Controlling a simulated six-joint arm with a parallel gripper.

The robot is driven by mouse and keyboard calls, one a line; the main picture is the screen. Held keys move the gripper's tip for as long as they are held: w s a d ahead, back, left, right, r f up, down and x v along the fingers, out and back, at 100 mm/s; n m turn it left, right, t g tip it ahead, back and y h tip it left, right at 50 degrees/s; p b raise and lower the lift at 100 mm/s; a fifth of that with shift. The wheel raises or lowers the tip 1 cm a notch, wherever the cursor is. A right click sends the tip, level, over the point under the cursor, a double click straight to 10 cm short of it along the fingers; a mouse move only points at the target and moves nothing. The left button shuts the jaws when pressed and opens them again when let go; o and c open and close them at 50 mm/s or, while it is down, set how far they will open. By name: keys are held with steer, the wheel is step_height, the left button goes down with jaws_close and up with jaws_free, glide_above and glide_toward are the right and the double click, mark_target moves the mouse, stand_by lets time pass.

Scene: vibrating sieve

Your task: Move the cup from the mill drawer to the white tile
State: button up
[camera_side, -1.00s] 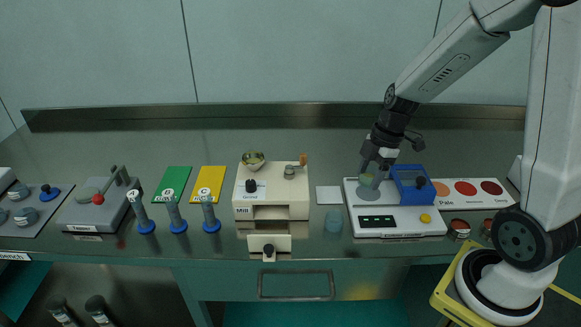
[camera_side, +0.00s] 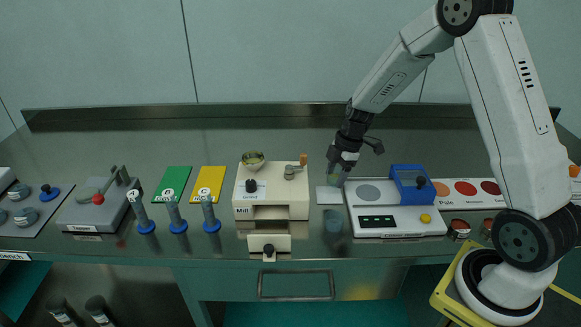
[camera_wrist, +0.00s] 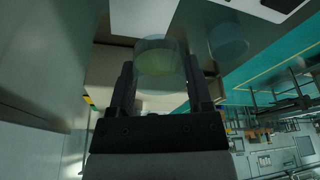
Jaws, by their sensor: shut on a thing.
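My gripper (camera_side: 338,172) is shut on a clear cup with yellow-green contents. The cup (camera_wrist: 158,62) sits between the two fingers in the wrist view. In the side view it is small and partly covered by the fingers, at the right part of the white tile (camera_side: 326,196). I cannot tell whether the cup touches the tile or hangs just above it. The tile also shows at the top of the wrist view (camera_wrist: 143,16). The cream mill (camera_side: 270,212) stands left of the tile, with its drawer (camera_side: 268,243) pulled out at the front.
A bluish round, see-through piece (camera_side: 333,222) stands on the bench just in front of the tile. A balance (camera_side: 397,216) with a grey round pan (camera_side: 369,193) and a blue frame (camera_side: 411,184) is close on the right. The bench behind the tile is clear.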

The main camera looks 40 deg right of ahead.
mark_target(329, 194)
steer(key=shift+w+d+f, duration=0.15)
steer(key=shift+w+f, duration=0.6)
steer(key=shift+f, duration=0.1)
steer(key=shift+w+f, duration=0.25)
steer(key=shift+f, duration=0.1)
steer(key=shift+d+f, duration=0.1)
steer(key=shift+f, duration=1.35)
steer(key=shift+f, duration=0.15)
steer(key=o, duration=1.3)
steer(key=shift+c, duration=0.2)
steer(key=v, duration=1.2)
